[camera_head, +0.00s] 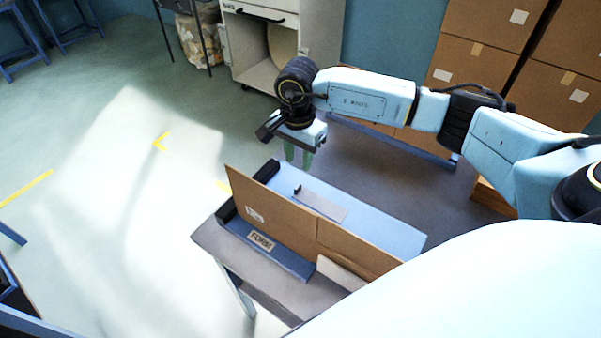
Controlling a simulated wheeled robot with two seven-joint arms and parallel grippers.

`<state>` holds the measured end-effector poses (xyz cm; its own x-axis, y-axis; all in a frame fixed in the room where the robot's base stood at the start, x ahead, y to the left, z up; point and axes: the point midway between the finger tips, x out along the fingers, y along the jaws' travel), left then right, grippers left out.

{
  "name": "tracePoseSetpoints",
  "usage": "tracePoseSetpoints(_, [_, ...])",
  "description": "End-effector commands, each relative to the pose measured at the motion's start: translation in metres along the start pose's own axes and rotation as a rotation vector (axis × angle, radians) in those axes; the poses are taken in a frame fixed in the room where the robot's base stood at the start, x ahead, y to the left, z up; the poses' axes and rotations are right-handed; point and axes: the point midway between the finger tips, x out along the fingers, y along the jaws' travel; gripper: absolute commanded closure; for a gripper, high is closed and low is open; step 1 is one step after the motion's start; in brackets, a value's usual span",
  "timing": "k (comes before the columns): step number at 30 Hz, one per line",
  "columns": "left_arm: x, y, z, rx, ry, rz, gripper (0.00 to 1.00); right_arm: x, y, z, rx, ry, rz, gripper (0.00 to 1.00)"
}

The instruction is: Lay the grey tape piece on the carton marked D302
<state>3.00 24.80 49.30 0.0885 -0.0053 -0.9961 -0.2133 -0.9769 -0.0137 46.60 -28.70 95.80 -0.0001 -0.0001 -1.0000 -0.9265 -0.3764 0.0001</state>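My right gripper (298,155) reaches in from the right and points down, above the far end of a blue stand. Its two green fingers are apart, with nothing seen between them. A thin grey strip (320,204) lies on the stand's blue top; I cannot tell whether it is the tape piece. A brown cardboard panel (285,223) stands upright along the stand, with a small white label on its left part. I cannot read D302 on any carton. My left gripper is not in view.
The stand (385,229) rests on a grey table (225,245) and has a printed plate (262,241) on its near side. Stacked cartons (478,68) with white labels are at the upper right. A white cabinet (262,45) stands behind. Open floor (110,150) lies at left.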

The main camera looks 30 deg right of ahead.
Motion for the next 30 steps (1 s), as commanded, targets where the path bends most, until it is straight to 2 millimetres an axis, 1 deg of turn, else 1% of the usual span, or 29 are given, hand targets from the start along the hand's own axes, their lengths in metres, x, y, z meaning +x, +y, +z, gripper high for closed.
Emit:
tracePoseSetpoints(1, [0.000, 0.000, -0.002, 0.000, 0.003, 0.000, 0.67, 0.012, 0.001, 0.001, 0.000, -0.002, 0.005, 0.67])
tracePoseSetpoints(3, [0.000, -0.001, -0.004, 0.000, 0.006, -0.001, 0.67, 0.026, 0.000, 0.001, -0.001, -0.002, 0.004, 0.67])
tracePoseSetpoints(6, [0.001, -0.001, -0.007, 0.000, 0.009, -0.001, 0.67, 0.044, -0.002, 0.002, -0.004, -0.002, 0.003, 0.67])
tracePoseSetpoints(9, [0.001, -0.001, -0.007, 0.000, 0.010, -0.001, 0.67, 0.057, -0.003, 0.002, -0.005, -0.002, 0.001, 0.67])
tracePoseSetpoints(16, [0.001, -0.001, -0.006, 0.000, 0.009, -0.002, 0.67, 0.073, -0.005, 0.002, -0.005, -0.002, 0.001, 0.67])
tracePoseSetpoints(21, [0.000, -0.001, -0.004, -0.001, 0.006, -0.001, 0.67, 0.098, -0.010, 0.001, -0.005, -0.003, 0.002, 0.67])
tracePoseSetpoints(24, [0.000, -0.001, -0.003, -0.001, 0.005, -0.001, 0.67, 0.111, -0.009, 0.000, -0.005, -0.001, 0.002, 0.67])
tracePoseSetpoints(27, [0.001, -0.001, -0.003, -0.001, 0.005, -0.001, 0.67, 0.116, -0.009, 0.000, -0.006, -0.001, 0.001, 0.67])
tracePoseSetpoints(30, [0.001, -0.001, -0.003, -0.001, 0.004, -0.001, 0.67, 0.117, -0.010, 0.000, -0.006, 0.000, 0.000, 0.67])
